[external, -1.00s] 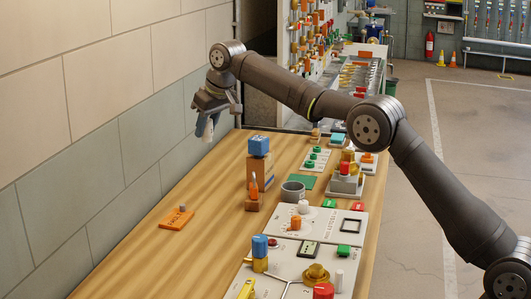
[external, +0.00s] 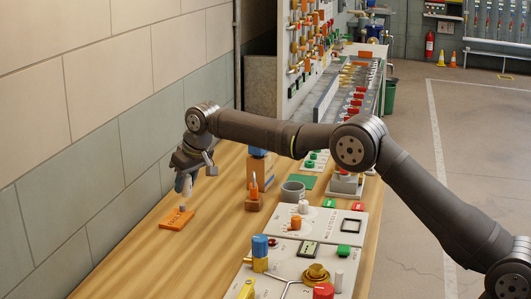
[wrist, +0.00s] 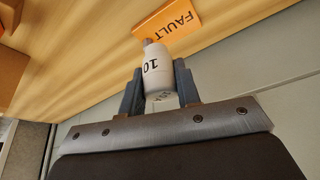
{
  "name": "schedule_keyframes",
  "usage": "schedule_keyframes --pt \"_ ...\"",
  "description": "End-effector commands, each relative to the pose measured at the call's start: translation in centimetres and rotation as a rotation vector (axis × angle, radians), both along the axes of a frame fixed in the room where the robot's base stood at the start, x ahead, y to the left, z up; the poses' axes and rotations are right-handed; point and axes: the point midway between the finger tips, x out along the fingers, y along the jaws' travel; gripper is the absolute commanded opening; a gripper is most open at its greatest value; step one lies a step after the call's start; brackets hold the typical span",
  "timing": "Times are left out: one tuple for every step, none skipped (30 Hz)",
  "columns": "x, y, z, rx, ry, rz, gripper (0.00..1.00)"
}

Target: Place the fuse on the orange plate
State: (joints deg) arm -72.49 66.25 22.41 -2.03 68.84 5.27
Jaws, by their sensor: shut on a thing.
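The fuse (wrist: 156,72) is a white cylinder marked "10" with a grey metal end. My gripper (wrist: 158,82) is shut on it, one finger on each side. In the external view my gripper (external: 183,181) points down and holds the fuse (external: 186,190) just above the orange plate. The orange plate (external: 173,222) lies flat on the wooden bench near the wall, with a small grey stud on it. In the wrist view the plate (wrist: 178,20) reads "FAULT" and lies beyond the fuse's metal end. I cannot tell whether the fuse touches the stud.
A wooden block with an orange-handled tool (external: 254,192), a grey cup (external: 292,191) and a green pad (external: 302,181) stand to the right. A control panel (external: 315,224) with knobs and buttons covers the near right. The bench around the plate is clear.

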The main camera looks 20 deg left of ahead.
Motion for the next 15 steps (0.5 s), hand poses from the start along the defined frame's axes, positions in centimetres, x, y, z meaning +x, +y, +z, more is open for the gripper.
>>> schedule_keyframes --pt "-0.8 0.9 -0.8 0.0 0.0 0.002 0.06" --pt "-1.2 1.3 -1.1 0.0 0.0 0.002 0.06" --pt "-1.6 1.8 -1.5 0.001 0.0 0.002 0.06" --pt "-2.0 2.1 -1.8 0.0 0.0 0.002 0.06" --pt "-2.2 2.4 -1.9 0.001 0.0 0.001 0.06" --pt "-2.5 2.7 -2.2 0.001 0.0 0.0 0.06" --pt "-2.6 2.9 -2.4 0.001 0.0 0.0 0.06" --pt "-2.8 3.1 -2.4 0.002 0.0 0.0 0.06" --pt "-2.9 3.3 -2.6 0.001 0.0 0.0 0.06" --pt "-3.0 3.4 -2.7 0.0 0.0 0.0 0.06" --pt "-3.1 3.4 -2.7 0.001 0.0 0.0 0.06" --pt "-3.2 3.5 -2.8 0.001 0.0 -0.001 0.06" --pt "-3.2 3.5 -2.9 0.0 0.0 -0.001 0.06" --pt "-3.2 3.5 -3.0 0.0 0.0 -0.001 0.06" --pt "-3.2 3.5 -3.3 -0.001 0.001 -0.001 0.06"
